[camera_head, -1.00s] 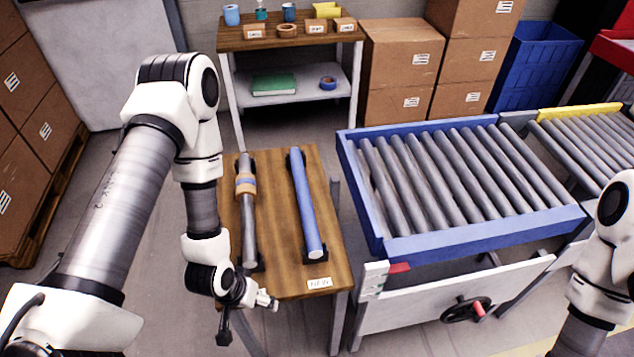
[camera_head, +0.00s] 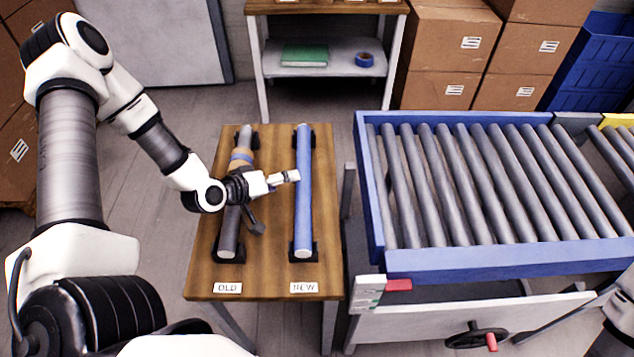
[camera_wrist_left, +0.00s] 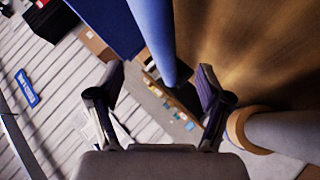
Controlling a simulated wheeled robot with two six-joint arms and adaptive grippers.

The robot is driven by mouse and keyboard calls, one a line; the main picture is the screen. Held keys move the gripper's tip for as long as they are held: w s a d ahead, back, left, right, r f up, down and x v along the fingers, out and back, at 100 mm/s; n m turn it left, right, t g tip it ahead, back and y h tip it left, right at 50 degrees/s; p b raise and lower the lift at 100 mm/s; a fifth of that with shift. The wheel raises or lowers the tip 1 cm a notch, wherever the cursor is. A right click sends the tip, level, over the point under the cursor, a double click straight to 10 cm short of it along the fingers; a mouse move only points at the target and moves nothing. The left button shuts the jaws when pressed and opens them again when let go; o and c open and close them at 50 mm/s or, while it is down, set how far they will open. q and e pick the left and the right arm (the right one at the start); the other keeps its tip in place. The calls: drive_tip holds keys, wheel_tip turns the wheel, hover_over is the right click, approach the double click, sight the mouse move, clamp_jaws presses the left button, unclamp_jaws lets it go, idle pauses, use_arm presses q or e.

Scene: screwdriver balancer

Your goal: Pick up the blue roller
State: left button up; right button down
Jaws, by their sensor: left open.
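The blue roller (camera_head: 304,200) lies lengthwise in dark holders on the right side of the wooden table, above the NEW label (camera_head: 304,288). My left gripper (camera_head: 284,178) is beside it, over the table between the two rollers, with its fingers pointing toward the blue roller. In the left wrist view my left gripper (camera_wrist_left: 158,90) is open and empty. There the blue roller (camera_wrist_left: 153,35) shows ahead, between the finger directions, with its dark-tipped end near the right finger. I cannot tell whether it touches. My right gripper is out of view.
The grey old roller (camera_head: 229,232), with tan and blue bands, lies left on the wooden table (camera_head: 270,262), partly behind my left gripper. A blue-framed roller conveyor (camera_head: 470,262) stands right of the table. A shelf (camera_head: 330,60) and cardboard boxes (camera_head: 440,50) stand behind.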

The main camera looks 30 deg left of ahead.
sight(301, 180)
use_arm(q)
drive_tip(key=x, duration=0.7)
drive_tip(key=shift+w+d+f, duration=0.15)
drive_tip(key=shift+d+f, duration=0.1)
drive_tip(key=shift+f, duration=0.1)
drive_tip(key=shift+r, duration=0.1)
clamp_jaws()
